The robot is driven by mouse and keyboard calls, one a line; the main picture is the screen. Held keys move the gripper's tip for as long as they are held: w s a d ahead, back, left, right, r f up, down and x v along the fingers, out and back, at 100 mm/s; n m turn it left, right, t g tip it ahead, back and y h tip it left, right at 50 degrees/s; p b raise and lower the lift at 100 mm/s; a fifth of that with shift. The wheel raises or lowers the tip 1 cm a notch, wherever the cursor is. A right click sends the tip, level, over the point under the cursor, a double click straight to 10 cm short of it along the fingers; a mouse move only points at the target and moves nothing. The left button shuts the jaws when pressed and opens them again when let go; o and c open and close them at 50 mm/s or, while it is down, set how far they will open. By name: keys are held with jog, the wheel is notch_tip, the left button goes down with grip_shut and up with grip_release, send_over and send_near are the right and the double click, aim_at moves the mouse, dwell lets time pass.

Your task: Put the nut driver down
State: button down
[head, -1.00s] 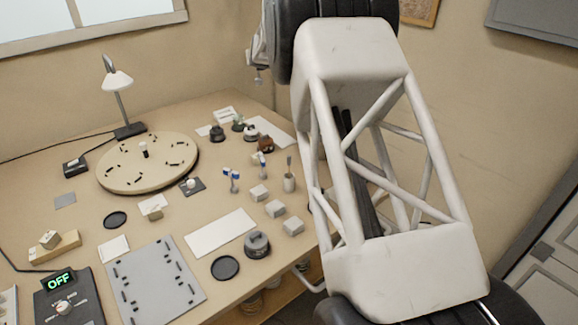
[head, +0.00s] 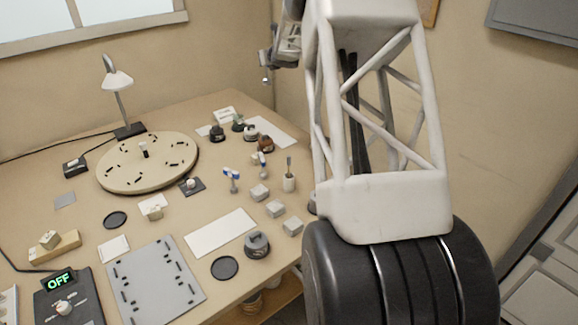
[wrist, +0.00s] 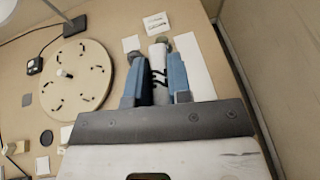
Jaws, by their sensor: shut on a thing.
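My gripper (head: 268,60) is high above the back right of the bench, near the wall, in the head view. In the wrist view its two blue-grey fingers (wrist: 156,68) are shut on a pale, cylindrical thing with dark marks, which I take to be the nut driver (wrist: 158,53). In the head view only a small light tip (head: 265,81) shows below the gripper. The rest of the nut driver is hidden there by the gripper, and its full length cannot be told.
Several dark-based knobbed things (head: 250,133) stand at the back right, by a white sheet (head: 275,132). A round board (head: 130,178) and lamp (head: 117,80) are left. A white plate (head: 220,233) lies bare.

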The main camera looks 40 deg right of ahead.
jog(key=s+d+r+n+y, duration=0.25)
jog(key=s+n+y, duration=0.4)
jog(key=s, duration=0.45)
notch_tip(320, 180, down, 27)
jog(key=shift+w+g, duration=0.15)
jog(key=shift+g, duration=0.15)
jog(key=shift+y, duration=0.25)
notch_tip(320, 180, down, 6)
jog(key=shift+f, duration=0.15)
dwell(0.4)
jog(key=shift+f, duration=1.85)
jog(key=shift+f, duration=0.2)
